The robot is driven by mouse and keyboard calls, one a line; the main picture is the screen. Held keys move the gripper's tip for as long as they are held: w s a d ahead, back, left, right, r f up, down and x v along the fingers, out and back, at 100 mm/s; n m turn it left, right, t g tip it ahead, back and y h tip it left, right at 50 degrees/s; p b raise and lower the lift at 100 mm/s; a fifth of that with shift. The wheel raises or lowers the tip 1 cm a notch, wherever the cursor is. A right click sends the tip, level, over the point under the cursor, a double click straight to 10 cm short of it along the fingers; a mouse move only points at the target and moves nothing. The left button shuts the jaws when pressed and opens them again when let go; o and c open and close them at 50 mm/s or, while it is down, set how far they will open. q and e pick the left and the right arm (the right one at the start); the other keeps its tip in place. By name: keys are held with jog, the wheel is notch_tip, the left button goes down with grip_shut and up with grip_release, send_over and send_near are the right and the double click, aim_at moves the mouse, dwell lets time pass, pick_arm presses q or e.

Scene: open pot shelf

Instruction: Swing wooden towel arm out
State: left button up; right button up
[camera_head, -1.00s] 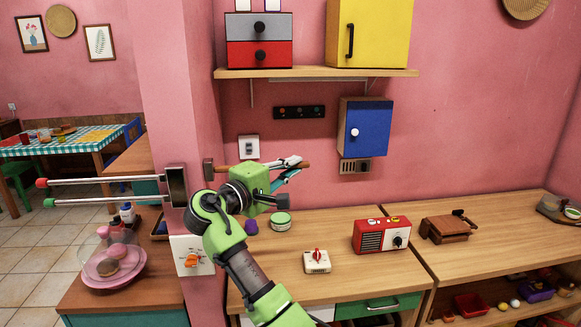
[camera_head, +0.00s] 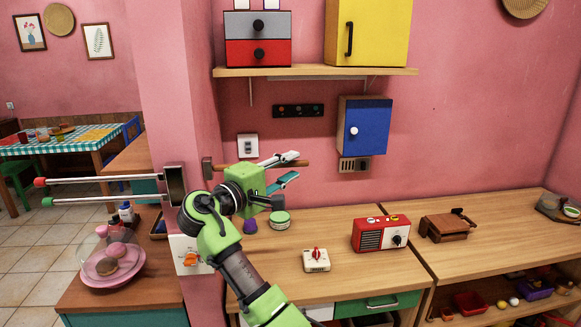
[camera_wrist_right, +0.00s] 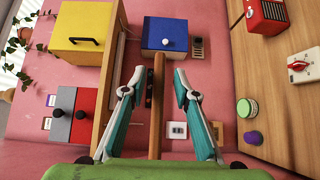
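The wooden towel arm (camera_head: 228,166) is a thin brown rod. It runs from a small dark mount (camera_head: 207,168) beside the pillar's inner corner to the right, along the pink wall. My right gripper (camera_head: 287,167) is at its far part, and the rod's brown end shows just past the fingers. In the right wrist view the rod (camera_wrist_right: 157,100) runs lengthwise between the two teal and grey fingers of the gripper (camera_wrist_right: 157,80). The fingers are apart, with a gap to the rod on both sides. My green wrist hides part of the rod. My left gripper is not in view.
Two metal rods (camera_head: 105,181) with red and green tips stick out left from the pillar. A blue cabinet (camera_head: 365,130) hangs right of the gripper, and a wooden shelf (camera_head: 315,72) is above. The counter below holds a red radio (camera_head: 381,233) and a white timer (camera_head: 316,260).

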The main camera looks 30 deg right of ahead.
jog(key=v, duration=1.1)
